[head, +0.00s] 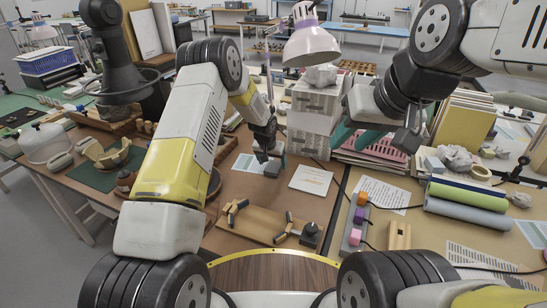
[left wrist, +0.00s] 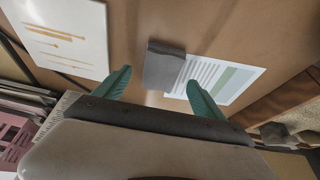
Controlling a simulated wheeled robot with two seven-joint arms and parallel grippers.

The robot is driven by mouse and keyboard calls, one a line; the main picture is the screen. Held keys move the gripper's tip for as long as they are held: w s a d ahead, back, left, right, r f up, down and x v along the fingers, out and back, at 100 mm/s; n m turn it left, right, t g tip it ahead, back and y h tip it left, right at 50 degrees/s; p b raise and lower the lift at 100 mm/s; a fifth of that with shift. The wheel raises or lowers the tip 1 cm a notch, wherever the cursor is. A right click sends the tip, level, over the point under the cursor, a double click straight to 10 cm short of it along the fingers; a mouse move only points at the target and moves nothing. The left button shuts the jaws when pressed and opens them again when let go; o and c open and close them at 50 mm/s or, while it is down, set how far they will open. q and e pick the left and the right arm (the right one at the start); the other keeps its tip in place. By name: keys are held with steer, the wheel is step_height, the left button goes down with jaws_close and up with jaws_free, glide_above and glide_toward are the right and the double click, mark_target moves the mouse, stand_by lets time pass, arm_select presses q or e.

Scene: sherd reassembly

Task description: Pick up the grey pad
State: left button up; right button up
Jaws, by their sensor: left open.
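The grey pad (head: 272,169) lies on the brown bench top, just below my left gripper (head: 268,154) in the head view. In the left wrist view the grey pad (left wrist: 164,66) is a small dark grey block beside a printed sheet. My left gripper (left wrist: 158,88) is open, its teal fingers spread wide. The pad shows ahead of the gap between the fingertips, with nothing held.
A white printed card (head: 311,180) lies right of the pad. A wooden board with small tools (head: 265,226) lies nearer to me. White boxes (head: 313,112) and a pink crate (head: 378,154) stand behind to the right. Bare bench top surrounds the pad's near side.

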mark_target(273, 168)
arm_select(q)
steer(key=shift+x, duration=1.3)
steer(key=shift+f, duration=0.15)
steer(key=c, duration=1.4)
